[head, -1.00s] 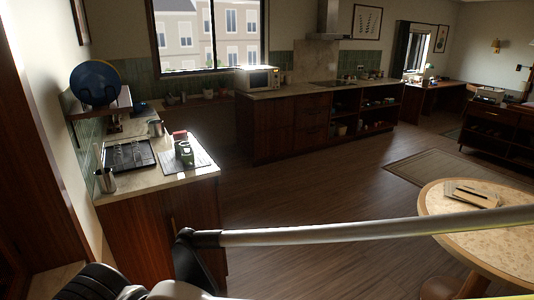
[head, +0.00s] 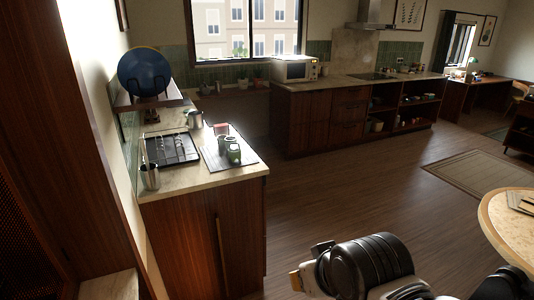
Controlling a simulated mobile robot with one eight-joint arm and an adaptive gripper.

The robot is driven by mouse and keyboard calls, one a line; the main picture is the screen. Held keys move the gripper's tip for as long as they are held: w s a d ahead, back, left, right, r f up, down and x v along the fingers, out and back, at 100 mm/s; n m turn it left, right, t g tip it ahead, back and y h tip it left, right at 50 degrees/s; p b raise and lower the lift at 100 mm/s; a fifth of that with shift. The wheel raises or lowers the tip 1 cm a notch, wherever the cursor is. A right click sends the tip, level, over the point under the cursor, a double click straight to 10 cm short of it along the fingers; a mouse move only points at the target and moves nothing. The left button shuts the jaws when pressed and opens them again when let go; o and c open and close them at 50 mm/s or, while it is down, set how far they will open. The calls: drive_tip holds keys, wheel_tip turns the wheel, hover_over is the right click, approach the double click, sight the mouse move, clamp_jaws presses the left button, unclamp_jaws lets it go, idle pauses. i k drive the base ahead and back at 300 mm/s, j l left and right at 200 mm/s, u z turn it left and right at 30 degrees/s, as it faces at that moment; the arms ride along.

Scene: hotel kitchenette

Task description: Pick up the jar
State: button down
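Small green containers (head: 233,153) stand close together on a dark mat on the left counter. One of them may be the jar, but they are too small to tell for sure. A red-topped item (head: 221,129) stands just behind them. A metal cup (head: 150,177) stands at the counter's front left, and a metal pot (head: 195,118) is at the back. A black ribbed part of my arm is at the bottom centre, in front of the floor, well apart from the counter. My gripper's fingers cannot be made out, nor whether it holds anything.
The left counter (head: 170,188) has a dark rack (head: 172,149) on it. A shelf above holds a blue plate (head: 145,74). A tall wooden cabinet (head: 75,150) borders the left. A round table (head: 510,235) is at the right. The floor between is open.

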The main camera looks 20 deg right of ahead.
sight(235, 149)
drive_tip(key=i+j+z, duration=0.1)
drive_tip(key=i, duration=0.4)
drive_tip(key=i+j, duration=0.3)
drive_tip(key=i, duration=0.25)
drive_tip(key=i+j+z, duration=0.15)
drive_tip(key=i, duration=0.35)
drive_tip(key=i+j+z, duration=0.1)
drive_tip(key=i+j, duration=0.2)
drive_tip(key=i, duration=0.2)
